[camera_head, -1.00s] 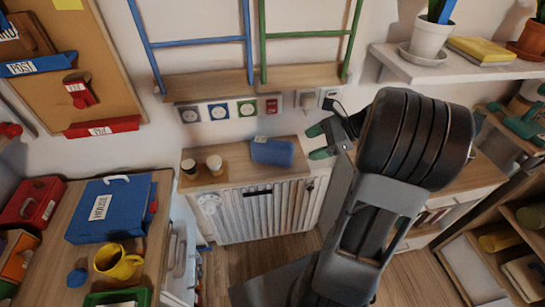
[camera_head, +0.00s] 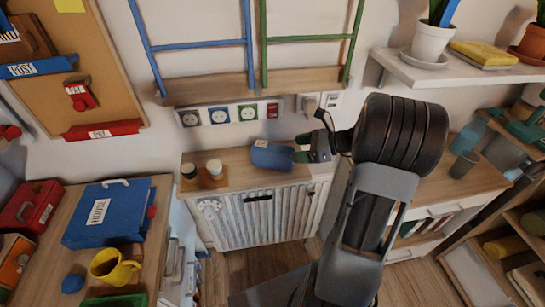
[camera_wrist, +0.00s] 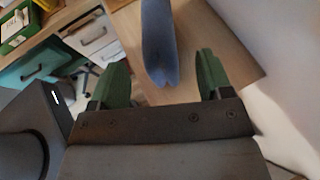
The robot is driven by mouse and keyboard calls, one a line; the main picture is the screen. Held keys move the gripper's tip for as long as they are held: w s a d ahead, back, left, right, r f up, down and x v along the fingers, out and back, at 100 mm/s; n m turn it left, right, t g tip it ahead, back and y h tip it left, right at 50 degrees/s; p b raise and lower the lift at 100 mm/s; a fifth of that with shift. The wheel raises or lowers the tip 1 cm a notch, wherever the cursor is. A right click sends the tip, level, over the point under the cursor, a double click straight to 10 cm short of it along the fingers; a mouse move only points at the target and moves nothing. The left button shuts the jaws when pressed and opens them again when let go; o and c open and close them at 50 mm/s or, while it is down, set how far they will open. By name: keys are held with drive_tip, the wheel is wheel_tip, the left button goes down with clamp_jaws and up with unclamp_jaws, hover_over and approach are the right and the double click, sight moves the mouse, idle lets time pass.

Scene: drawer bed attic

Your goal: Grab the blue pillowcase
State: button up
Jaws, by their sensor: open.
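The blue pillowcase (camera_head: 271,156) is a small, cushion-like bundle on the wooden top of the low white slatted cabinet. My gripper (camera_head: 300,148) is at its right side, with green fingers pointing left toward it. In the wrist view the pillowcase (camera_wrist: 159,40) stands as a narrow blue shape ahead, between the two spread green fingers of my gripper (camera_wrist: 163,62). Bare wood shows on both sides of it there. The gripper is open, and I cannot tell whether a finger touches the cloth.
Two small cups (camera_head: 202,172) stand on a wooden tray left of the pillowcase. The cabinet (camera_head: 262,218) has a wall with sockets (camera_head: 219,115) behind it. A desk with a blue box (camera_head: 105,213) and a yellow mug (camera_head: 112,266) is at the left. A shelf (camera_head: 465,72) juts out upper right.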

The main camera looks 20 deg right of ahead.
sight(288, 150)
drive_tip(key=shift+x, duration=2.1)
drive_tip(key=shift+f, duration=0.15)
drive_tip(key=shift+c, duration=0.4)
drive_tip(key=c, duration=1.1)
drive_tip(key=shift+o, duration=0.2)
